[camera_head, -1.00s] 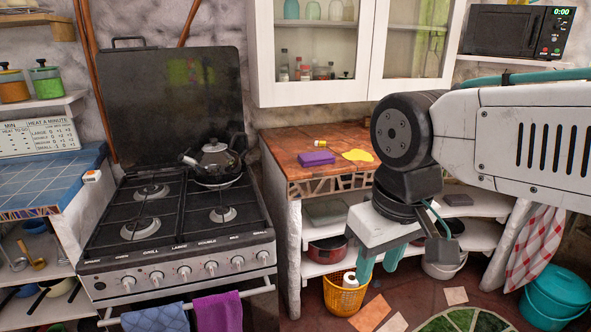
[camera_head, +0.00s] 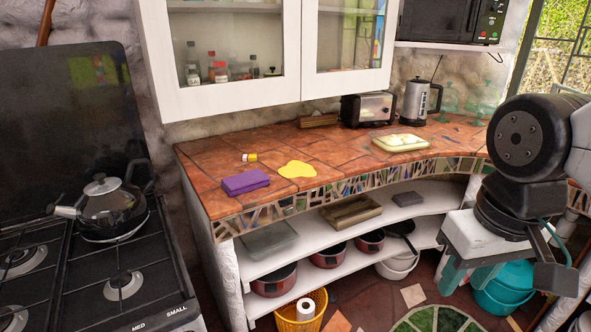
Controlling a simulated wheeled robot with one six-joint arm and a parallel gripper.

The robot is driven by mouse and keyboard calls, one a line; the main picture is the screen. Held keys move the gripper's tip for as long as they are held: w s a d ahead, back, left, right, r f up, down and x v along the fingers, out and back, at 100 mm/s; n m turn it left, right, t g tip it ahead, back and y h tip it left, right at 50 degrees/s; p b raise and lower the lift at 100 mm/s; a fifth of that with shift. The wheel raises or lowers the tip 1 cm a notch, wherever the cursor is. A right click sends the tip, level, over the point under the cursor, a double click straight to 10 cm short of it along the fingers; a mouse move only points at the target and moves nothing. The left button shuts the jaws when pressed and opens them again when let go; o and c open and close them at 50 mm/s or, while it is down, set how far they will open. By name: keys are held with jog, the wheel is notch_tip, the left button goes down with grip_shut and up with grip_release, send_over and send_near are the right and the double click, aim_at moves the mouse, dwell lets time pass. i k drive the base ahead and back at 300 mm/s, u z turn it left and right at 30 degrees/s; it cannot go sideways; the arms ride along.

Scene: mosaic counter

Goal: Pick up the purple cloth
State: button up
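The purple cloth (camera_head: 245,182) lies folded on the tiled counter (camera_head: 225,152), near its front left edge. A yellow cloth-like piece (camera_head: 297,170) lies flat just to its right, apart from it. My gripper (camera_head: 468,283) is at the lower right, in front of the counter and far to the right of the purple cloth. Its teal fingers point down and stand apart, with nothing seen between them.
A stove with a kettle (camera_head: 108,207) stands left of the counter. A small yellow-labelled bottle (camera_head: 250,157) lies behind the cloth. A tray (camera_head: 400,143), toaster (camera_head: 368,108) and electric kettle (camera_head: 415,101) are farther right. White cabinets (camera_head: 232,98) hang above. Pots sit on shelves below.

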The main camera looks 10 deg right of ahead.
aim_at(235, 186)
jog(key=z, duration=0.3)
jog(key=i, duration=0.7)
jog(key=u, duration=0.6)
jog(key=i, duration=0.5)
jog(key=u, duration=0.5)
